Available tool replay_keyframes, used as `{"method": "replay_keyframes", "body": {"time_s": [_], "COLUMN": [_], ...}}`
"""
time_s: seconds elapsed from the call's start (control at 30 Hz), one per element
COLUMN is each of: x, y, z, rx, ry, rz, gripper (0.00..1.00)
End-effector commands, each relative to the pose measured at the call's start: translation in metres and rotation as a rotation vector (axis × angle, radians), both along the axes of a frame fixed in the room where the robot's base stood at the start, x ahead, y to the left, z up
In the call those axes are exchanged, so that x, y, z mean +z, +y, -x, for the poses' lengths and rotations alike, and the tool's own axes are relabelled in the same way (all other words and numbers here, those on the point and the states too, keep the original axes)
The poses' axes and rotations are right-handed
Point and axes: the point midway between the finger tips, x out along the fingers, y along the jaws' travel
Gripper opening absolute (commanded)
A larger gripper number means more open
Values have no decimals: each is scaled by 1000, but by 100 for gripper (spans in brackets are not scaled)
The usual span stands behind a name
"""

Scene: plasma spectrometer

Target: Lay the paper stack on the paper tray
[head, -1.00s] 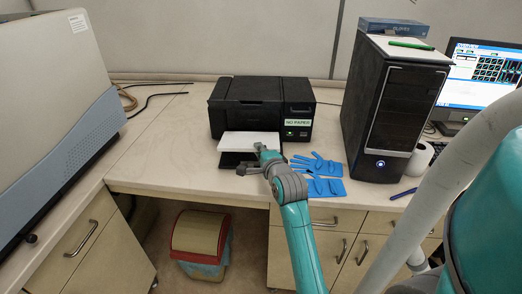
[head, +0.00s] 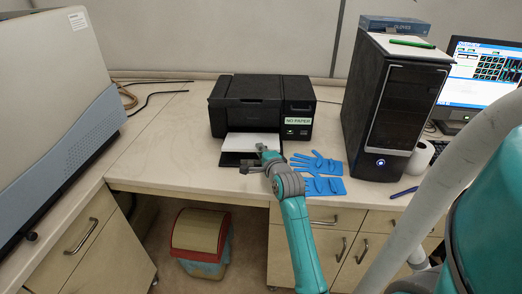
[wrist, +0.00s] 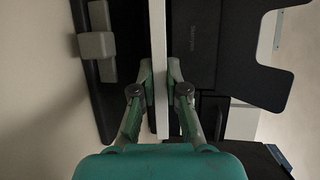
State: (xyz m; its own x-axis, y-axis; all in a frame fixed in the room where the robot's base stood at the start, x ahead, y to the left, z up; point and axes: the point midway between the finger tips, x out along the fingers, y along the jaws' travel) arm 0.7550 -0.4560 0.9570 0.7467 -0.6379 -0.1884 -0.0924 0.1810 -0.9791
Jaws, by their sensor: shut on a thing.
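The white paper stack (head: 252,143) is level in front of the printer, over the black paper tray (head: 230,160). My gripper (head: 262,155) is shut on its near edge. In the wrist view the stack (wrist: 159,45) shows edge-on as a pale strip between my two fingertips (wrist: 159,75). The tray (wrist: 104,125), with a grey block on it, shows to the left of the stack in that view. I cannot tell whether the stack touches the tray. My wrist hides part of the stack's near right corner.
The black printer (head: 258,103) stands behind the tray, with a "NO PAPER" label. Blue gloves (head: 320,175) lie close to the right of my gripper. A black computer tower (head: 390,115) stands further right.

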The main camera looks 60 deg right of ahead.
Motion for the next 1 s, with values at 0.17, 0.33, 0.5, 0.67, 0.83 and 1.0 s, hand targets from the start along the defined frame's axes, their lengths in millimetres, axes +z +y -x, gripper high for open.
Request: {"method": "replay_keyframes", "body": {"time_s": [0.17, 0.33, 0.5, 0.67, 0.83, 1.0], "x": [-10, -17, -22, -24, -24, -24], "y": [-7, -12, -16, -17, -17, -17], "z": [-3, -6, -8, -9, -9, -8], "rx": [-1, -1, -1, -1, -1, -1], "ry": [0, 0, -1, 0, 0, 0], "rz": [0, -1, 1, 0, 0, 0], "gripper": [0, 0, 0, 0, 0, 35]}}
